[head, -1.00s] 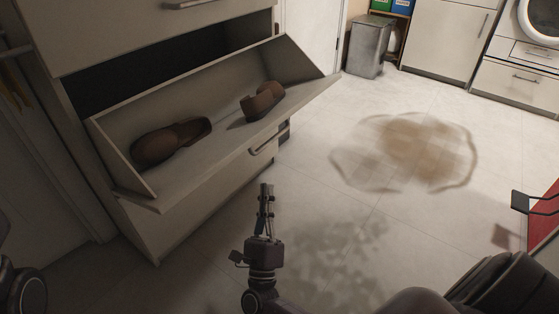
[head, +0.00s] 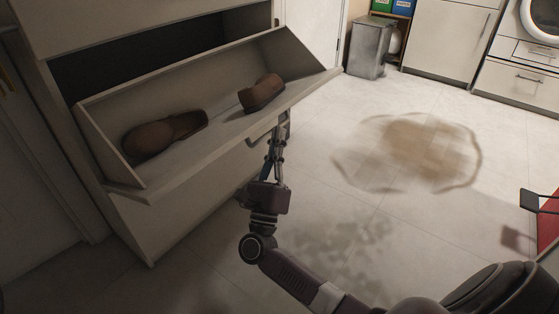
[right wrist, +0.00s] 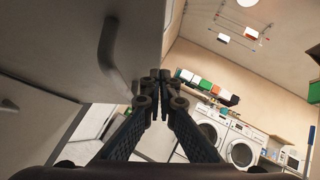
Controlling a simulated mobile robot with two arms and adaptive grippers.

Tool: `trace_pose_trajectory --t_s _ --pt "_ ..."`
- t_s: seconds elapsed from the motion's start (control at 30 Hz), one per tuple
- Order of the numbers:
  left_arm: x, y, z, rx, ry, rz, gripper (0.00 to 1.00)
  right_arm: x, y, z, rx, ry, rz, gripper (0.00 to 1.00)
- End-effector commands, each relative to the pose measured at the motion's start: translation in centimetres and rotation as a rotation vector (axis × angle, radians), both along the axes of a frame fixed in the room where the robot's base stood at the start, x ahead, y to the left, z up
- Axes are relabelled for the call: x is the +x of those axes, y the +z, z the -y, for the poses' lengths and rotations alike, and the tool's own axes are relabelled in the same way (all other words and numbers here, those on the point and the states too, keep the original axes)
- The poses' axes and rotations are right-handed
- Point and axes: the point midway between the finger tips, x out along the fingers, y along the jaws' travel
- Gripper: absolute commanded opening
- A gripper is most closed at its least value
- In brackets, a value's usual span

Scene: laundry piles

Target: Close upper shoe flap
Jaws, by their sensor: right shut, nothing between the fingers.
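The upper shoe flap (head: 215,152) of the pale cabinet is tilted open, its front edge leaning out over the floor. A brown shoe (head: 150,138) lies on its left and another brown shoe (head: 262,93) on its right. My right gripper (head: 279,134) is shut and empty, pointing up at the flap's front near its handle (head: 256,137). In the right wrist view the shut fingertips (right wrist: 160,78) are beside the flap's pale front (right wrist: 70,35) and its dark handle (right wrist: 108,50); I cannot tell if they touch. My left gripper is not in view.
A closed front (head: 150,20) is above the dark opening (head: 140,62). A brown stain (head: 415,148) marks the open floor to the right. A metal bin (head: 369,47) stands at the back. A red object (head: 548,225) is at the right edge.

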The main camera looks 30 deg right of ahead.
Motion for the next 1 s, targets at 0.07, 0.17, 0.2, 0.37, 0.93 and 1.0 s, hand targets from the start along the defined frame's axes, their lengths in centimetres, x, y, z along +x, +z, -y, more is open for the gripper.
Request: trace_pose_trajectory --t_s 0.07,0.17,0.2,0.37,0.93,1.0 --pt "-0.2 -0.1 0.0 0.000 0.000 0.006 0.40 0.3 0.6 -0.1 0.001 -0.001 0.002 0.00" --pt "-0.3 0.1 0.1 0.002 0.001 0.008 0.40 0.5 1.2 -0.2 -0.001 -0.001 0.000 0.00" --pt "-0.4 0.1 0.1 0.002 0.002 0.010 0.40 0.6 1.3 -0.3 -0.001 -0.001 -0.001 0.00" --pt "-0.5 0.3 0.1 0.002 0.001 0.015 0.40 0.6 1.4 -0.3 -0.001 -0.001 -0.001 0.00" --pt "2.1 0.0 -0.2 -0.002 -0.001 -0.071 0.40 1.1 3.7 -0.5 -0.022 -0.001 -0.052 0.00" --pt "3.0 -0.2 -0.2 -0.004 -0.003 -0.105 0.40 1.4 4.5 -0.6 -0.031 -0.001 -0.074 0.00"
